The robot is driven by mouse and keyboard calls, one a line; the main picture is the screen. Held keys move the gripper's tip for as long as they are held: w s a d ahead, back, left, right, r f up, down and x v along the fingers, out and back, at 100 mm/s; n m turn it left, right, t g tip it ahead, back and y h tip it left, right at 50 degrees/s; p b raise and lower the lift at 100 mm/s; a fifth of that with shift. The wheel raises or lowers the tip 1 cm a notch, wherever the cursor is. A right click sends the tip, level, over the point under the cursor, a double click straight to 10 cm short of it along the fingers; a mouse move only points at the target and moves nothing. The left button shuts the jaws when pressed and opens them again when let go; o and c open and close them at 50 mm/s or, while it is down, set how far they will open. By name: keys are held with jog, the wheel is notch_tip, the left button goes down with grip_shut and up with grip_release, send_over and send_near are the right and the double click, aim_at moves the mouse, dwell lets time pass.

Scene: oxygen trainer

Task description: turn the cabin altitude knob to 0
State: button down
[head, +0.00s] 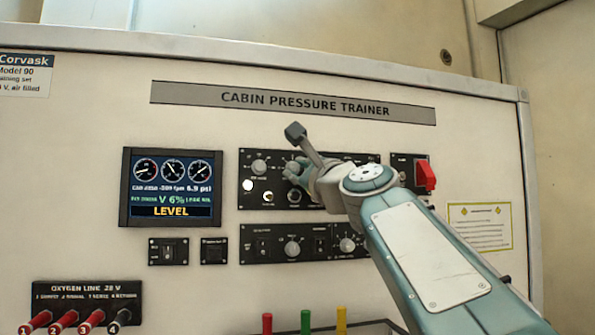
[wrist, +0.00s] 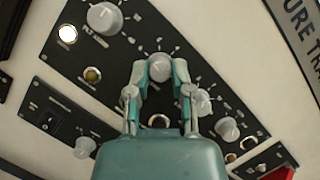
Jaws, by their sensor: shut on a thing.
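In the wrist view, this pale round knob (wrist: 160,67), which I take for the cabin altitude knob, sits between the two fingertips of my gripper (wrist: 160,72). My gripper is shut on it. Its label and pointer setting cannot be read. The flight altitude knob (wrist: 104,17) is beside it, also seen in the head view (head: 259,167).
A display (head: 171,187) at left reads LEVEL. A lower panel (head: 268,255) carries more knobs. A red switch guard (head: 426,177) is right of my wrist. Red plugs (head: 65,321) are at lower left, and coloured upright rods (head: 306,321) stand at the bottom.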

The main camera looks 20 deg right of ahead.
jog(key=shift+n+g+y, duration=0.4)
jog(key=shift+n+g, duration=0.1)
jog(key=shift+n, duration=0.8)
jog(key=shift+f, duration=0.1)
jog(key=c, duration=0.6)
grip_release()
jog(key=shift+c, duration=0.2)
jog(key=shift+o, duration=0.6)
jog(key=shift+a, duration=0.15)
jog(key=v, duration=1.2)
